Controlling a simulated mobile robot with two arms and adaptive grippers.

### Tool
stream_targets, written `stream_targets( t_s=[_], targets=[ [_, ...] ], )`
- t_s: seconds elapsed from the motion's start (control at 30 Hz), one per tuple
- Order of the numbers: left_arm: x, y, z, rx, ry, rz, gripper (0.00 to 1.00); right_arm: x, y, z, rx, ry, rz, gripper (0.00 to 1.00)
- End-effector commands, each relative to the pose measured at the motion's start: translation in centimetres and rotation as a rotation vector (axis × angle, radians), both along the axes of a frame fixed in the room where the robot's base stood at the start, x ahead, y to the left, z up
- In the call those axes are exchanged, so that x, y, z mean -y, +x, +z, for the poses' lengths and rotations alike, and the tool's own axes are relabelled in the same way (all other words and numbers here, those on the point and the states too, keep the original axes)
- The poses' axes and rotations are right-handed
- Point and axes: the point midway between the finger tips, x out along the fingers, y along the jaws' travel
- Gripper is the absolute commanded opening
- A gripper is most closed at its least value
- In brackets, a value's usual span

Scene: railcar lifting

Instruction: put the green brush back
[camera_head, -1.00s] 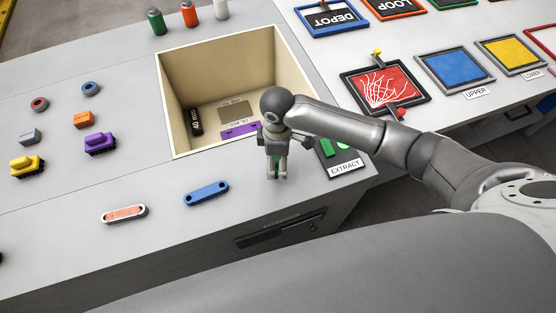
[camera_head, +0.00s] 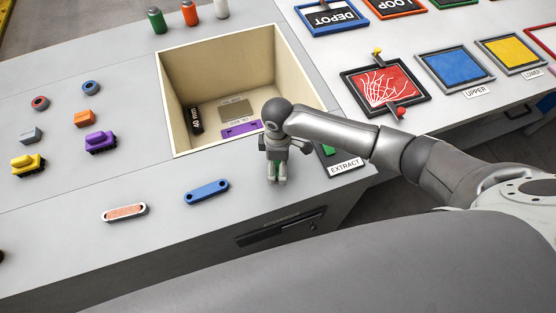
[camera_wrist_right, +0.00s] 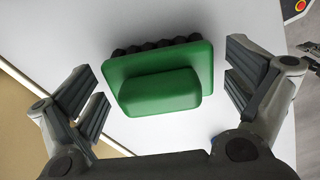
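The green brush (camera_wrist_right: 160,92) has a green back and handle and a row of dark bristles. In the right wrist view it lies on a pale surface between the fingers of my right gripper (camera_wrist_right: 165,100). The gripper is open, with a gap between each finger and the brush. In the head view my right gripper (camera_head: 277,180) points down at the console's front part, just in front of the bin, and mostly hides the brush. My left gripper is not in view.
An open cream bin (camera_head: 170,115) holds a purple piece (camera_head: 240,129). A blue link (camera_head: 206,192) and a pale link with an orange middle (camera_head: 125,212) lie to the left. The EXTRACT label (camera_head: 345,168) is right of the gripper. Framed coloured panels stand beyond.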

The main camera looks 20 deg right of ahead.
Motion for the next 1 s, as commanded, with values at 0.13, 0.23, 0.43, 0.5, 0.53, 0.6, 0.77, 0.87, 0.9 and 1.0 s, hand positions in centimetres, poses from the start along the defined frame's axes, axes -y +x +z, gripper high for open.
stream_targets(
  t_s=[0.13,0.23,0.43,0.5,0.53,0.6,0.77,0.87,0.9,1.0],
  targets=[
    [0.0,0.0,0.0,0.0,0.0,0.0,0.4,0.0,0.0,0.0,0.0,0.0,0.0,1.0],
    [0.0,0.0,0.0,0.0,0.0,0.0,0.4,0.0,0.0,0.0,0.0,0.0,0.0,1.0],
    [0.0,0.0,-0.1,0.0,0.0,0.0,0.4,0.0,0.1,1.3,0.004,0.001,0.0,1.0],
    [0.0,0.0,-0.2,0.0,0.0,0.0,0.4,0.0,0.2,2.5,0.004,0.0,0.0,1.0],
    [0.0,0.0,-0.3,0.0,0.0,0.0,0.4,0.0,0.1,3.1,0.005,0.001,0.001,1.0],
    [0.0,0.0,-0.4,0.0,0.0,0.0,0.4,0.0,0.2,4.6,0.005,0.002,0.001,1.0],
    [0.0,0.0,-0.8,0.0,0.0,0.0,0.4,0.0,0.2,8.1,0.005,0.001,0.001,1.0],
    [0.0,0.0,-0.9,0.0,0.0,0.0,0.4,0.0,0.1,9.9,0.004,0.001,0.0,1.0],
    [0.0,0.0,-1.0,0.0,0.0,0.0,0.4,0.0,0.2,10.5,0.004,0.001,-0.001,1.0],
    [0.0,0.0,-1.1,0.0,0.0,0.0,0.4,0.0,0.1,11.6,0.001,0.001,0.0,1.0]
  ],
)
